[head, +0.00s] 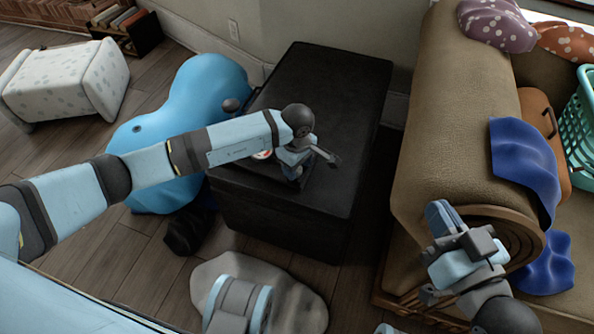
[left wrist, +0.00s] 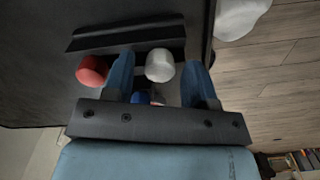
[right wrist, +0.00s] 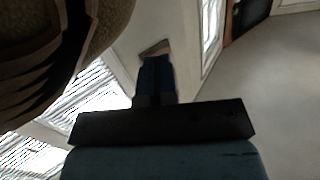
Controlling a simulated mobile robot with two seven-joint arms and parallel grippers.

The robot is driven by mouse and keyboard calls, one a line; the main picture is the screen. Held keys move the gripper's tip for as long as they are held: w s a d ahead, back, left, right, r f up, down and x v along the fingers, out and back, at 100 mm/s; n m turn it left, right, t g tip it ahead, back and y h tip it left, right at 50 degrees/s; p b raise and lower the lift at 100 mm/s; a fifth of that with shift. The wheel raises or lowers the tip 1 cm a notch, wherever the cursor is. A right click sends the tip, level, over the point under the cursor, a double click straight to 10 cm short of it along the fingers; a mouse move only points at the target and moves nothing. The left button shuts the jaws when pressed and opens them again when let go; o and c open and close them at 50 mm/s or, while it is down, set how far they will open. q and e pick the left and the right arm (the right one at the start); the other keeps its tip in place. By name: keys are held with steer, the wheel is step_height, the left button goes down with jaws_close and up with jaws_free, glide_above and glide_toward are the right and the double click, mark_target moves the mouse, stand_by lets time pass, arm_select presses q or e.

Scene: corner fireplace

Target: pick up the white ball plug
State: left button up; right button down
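A white rounded piece, which looks like the white ball plug (left wrist: 159,65), shows in the left wrist view between the two blue fingers of my left gripper (left wrist: 160,82). The fingers are apart, with a gap visible on each side of it. A red rounded piece (left wrist: 92,70) is just outside the left finger, and a small blue piece (left wrist: 141,97) is partly hidden near the palm. In the head view my left gripper (head: 297,172) is low over the black chest (head: 330,85), and the white piece is hidden. My right gripper (right wrist: 156,78) has its fingers together, empty, beside the sofa arm.
A dark strip-like holder (left wrist: 125,37) lies beside the pieces. A blue beanbag (head: 185,85) is left of the chest. The brown sofa (head: 460,110) with a blue cloth (head: 522,160) stands on the right. A white patterned pouf (head: 65,82) is at far left. The chest's far top is clear.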

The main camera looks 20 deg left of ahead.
arm_select(q)
steer(key=c, duration=0.8)
steer(key=shift+r, duration=0.1)
